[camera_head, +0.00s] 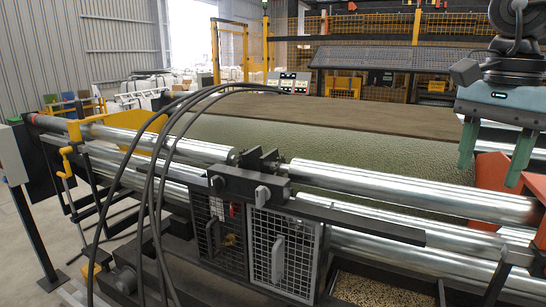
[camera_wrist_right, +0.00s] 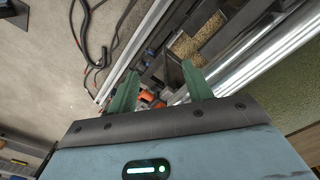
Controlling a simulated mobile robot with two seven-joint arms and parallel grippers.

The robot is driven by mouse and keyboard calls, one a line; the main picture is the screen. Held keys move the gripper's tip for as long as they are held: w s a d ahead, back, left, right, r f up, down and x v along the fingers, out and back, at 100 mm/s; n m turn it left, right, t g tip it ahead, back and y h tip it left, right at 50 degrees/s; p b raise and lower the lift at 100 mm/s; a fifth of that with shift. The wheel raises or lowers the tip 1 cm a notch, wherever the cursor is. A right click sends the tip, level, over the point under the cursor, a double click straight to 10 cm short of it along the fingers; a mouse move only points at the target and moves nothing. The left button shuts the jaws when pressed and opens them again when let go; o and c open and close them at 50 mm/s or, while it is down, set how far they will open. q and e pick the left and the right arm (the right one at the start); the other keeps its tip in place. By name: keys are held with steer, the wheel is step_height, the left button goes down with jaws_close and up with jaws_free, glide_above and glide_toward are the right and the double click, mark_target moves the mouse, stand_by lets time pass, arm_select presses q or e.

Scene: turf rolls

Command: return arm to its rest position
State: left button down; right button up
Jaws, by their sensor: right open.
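My right gripper (camera_head: 493,155) is at the right side of the head view, with its two green fingers pointing down, apart and with nothing between them. It hangs above the right end of the machine, near an orange-red part (camera_head: 488,178). In the right wrist view, the open green fingers (camera_wrist_right: 160,88) show over the machine's edge and the floor. My left gripper does not show in either view.
Shiny steel rollers (camera_head: 400,190) run across the machine in front of a green turf surface (camera_head: 330,140). Black hoses (camera_head: 152,190) arch over the rollers at the left. Mesh guards (camera_head: 270,245) stand in front. Grey floor (camera_wrist_right: 40,70) is open beside the machine.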

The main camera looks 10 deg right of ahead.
step_height(320, 180, down, 20)
steer(key=w+d+m+t+y+p, duration=0.2)
steer(key=m+t+y+p, duration=0.15)
steer(key=m+y, duration=0.8)
steer(key=s+a+f+m+t+h+p, duration=0.1)
steer(key=s+f+m+t, duration=0.3)
steer(key=f+m, duration=0.45)
steer(key=s+f+m+t+h, duration=0.1)
steer(key=f+m+t, duration=0.4)
steer(key=f+m, duration=0.4)
steer(key=s+a+f+m+h+p, duration=0.2)
steer(key=s+a+f+m+h, duration=0.4)
steer(key=s+f+m, duration=0.6)
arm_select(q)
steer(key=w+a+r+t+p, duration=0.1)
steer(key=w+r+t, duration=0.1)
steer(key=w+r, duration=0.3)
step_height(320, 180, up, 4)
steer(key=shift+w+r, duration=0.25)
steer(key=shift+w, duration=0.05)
arm_select(e)
steer(key=s+a+f+m+g, duration=0.2)
steer(key=s+a+m, duration=0.2)
steer(key=a+m, duration=0.2)
steer(key=s+a+f+m+g+h, duration=0.1)
steer(key=s+a+f+m, duration=0.2)
steer(key=s+a+m, duration=0.2)
steer(key=a+m, duration=0.2)
steer(key=a, duration=0.1)
steer(key=shift+g, duration=0.35)
